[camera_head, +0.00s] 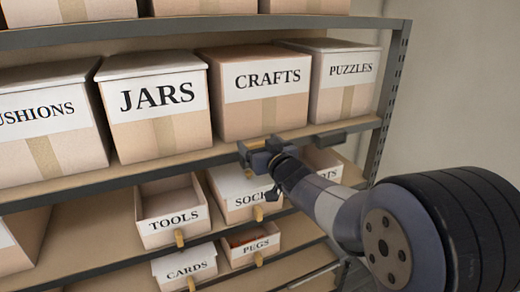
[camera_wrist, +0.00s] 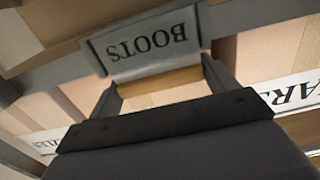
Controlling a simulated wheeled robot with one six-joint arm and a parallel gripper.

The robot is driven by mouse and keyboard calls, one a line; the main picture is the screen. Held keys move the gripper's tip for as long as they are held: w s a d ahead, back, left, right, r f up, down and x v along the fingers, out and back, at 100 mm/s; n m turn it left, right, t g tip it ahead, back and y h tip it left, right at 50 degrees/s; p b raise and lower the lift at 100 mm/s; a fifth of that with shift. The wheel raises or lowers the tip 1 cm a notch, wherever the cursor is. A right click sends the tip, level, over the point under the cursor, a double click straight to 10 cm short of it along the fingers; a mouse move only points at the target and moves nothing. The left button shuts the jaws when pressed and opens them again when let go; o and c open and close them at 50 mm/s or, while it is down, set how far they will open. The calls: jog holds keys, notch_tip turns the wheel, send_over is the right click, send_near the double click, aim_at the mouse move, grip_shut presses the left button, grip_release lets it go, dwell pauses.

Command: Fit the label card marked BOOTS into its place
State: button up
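The label card marked BOOTS (camera_wrist: 150,48) appears upside down in the wrist view, with a wooden grip bar (camera_wrist: 165,80) along its edge. The fingers of my gripper (camera_wrist: 163,88) stand at both ends of this bar and hold it. In the head view, my gripper (camera_head: 262,148) is at the front edge of the middle shelf, below the CRAFTS box (camera_head: 262,108). Only a small wooden bit of the held piece shows there; the lettering is hidden. The card overlaps the grey shelf edge in the wrist view; I cannot tell whether it touches.
The middle shelf (camera_head: 100,181) also holds boxes marked JARS (camera_head: 158,125) and PUZZLES (camera_head: 345,90). Below are bins marked TOOLS (camera_head: 172,215), SOCKS (camera_head: 235,190), PEGS (camera_head: 253,243) and CARDS (camera_head: 185,268). A grey shelf post (camera_head: 390,100) stands at the right.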

jog(key=c, duration=0.5)
jog(key=shift+c, duration=0.2)
